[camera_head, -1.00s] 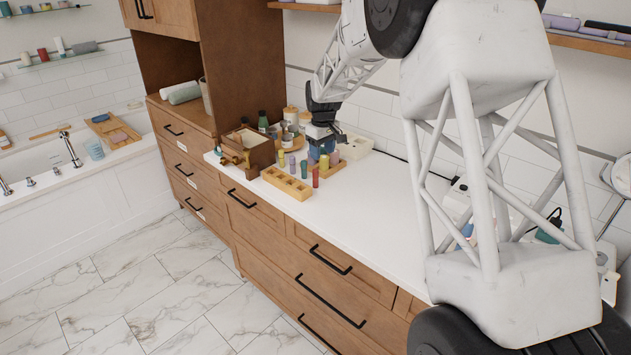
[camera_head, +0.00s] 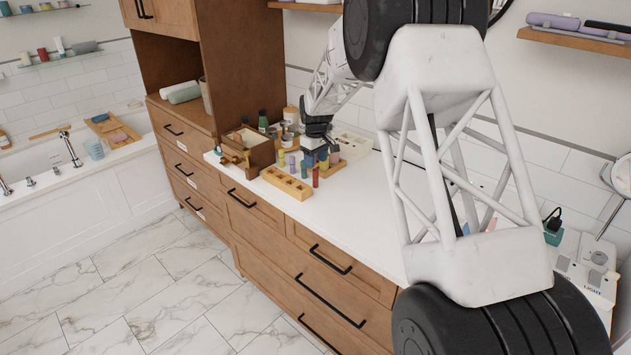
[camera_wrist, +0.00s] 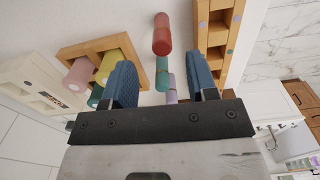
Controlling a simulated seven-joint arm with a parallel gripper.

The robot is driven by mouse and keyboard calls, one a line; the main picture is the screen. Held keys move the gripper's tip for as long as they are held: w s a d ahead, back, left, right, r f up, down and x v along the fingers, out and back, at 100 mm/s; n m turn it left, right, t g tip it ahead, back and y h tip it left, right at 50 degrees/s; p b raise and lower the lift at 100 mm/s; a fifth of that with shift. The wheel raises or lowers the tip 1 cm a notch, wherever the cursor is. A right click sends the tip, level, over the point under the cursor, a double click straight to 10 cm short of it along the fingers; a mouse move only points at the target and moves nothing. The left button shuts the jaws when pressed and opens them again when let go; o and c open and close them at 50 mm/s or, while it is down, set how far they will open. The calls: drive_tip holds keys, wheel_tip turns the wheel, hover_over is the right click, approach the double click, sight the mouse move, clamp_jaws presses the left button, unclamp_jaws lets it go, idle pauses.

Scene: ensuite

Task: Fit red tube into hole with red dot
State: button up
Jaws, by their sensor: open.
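The red tube (camera_head: 315,177) stands upright on the white counter, just right of the light wooden block with holes (camera_head: 287,184). In the wrist view the red tube (camera_wrist: 162,36) is ahead of my fingertips, and the wooden block (camera_wrist: 212,62) runs along the right side. Small coloured dots show on the block, but I cannot tell which is red. My gripper (camera_wrist: 162,78) is open, with blue fingers and nothing clamped. A green tube (camera_wrist: 162,72) and a lavender tube (camera_wrist: 171,90) appear between the fingers, below them. My gripper (camera_head: 316,156) is behind the red tube in the head view.
A second wooden rack (camera_wrist: 75,52) at the left holds pink, yellow and green tubes close to my left finger. A brown wooden box (camera_head: 248,148) and several jars stand behind the block. A white tray (camera_head: 350,143) is at the wall.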

sight(315, 170)
drive_tip(key=shift+f, duration=0.55)
drive_tip(key=shift+a+f, duration=0.1)
drive_tip(key=shift+f, duration=2.55)
clamp_jaws()
drive_tip(key=shift+r, duration=0.2)
drive_tip(key=shift+r, duration=0.55)
wheel_tip(315, 170, up, 2)
drive_tip(key=shift+r, duration=0.1)
drive_tip(key=s+d+r, duration=0.1)
drive_tip(key=s+d, duration=0.1)
drive_tip(key=s, duration=1.4)
drive_tip(key=shift+d+r, duration=0.15)
drive_tip(key=shift+r, duration=0.05)
